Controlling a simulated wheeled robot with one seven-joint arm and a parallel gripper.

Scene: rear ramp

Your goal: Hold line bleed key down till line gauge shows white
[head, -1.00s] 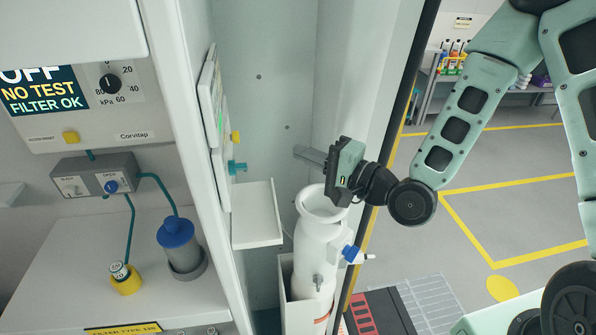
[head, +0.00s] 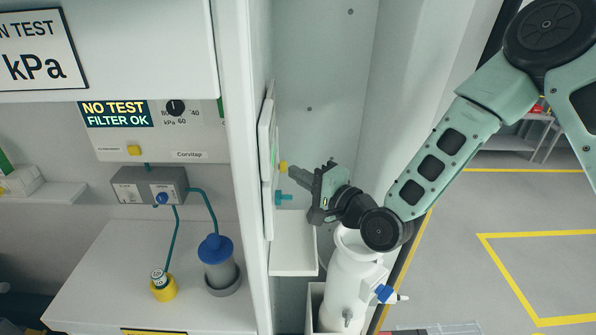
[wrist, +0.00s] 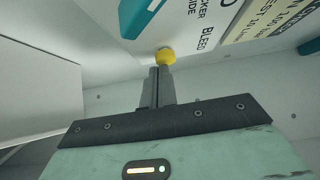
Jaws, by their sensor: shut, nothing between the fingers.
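A small yellow key (head: 283,167) sticks out from the white panel (head: 267,180) inside the narrow locker. The yellow key also shows in the wrist view (wrist: 166,56), beside printing that includes "BLEED". My gripper (head: 293,173) is shut and empty, its fingertips pointing left at this key. In the wrist view my fingertips (wrist: 160,74) are right at the key; I cannot tell whether they touch or press it. The panel's face is nearly edge-on in the head view, so no line gauge can be read on it. A kPa dial (head: 176,108) shows on the left cabinet.
A teal fitting (head: 284,198) sits just below the yellow key, above a white shelf (head: 293,258). A white cylinder (head: 352,285) stands below my wrist. Another yellow button (head: 134,150) is on the left cabinet, by a screen reading "NO TEST FILTER OK".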

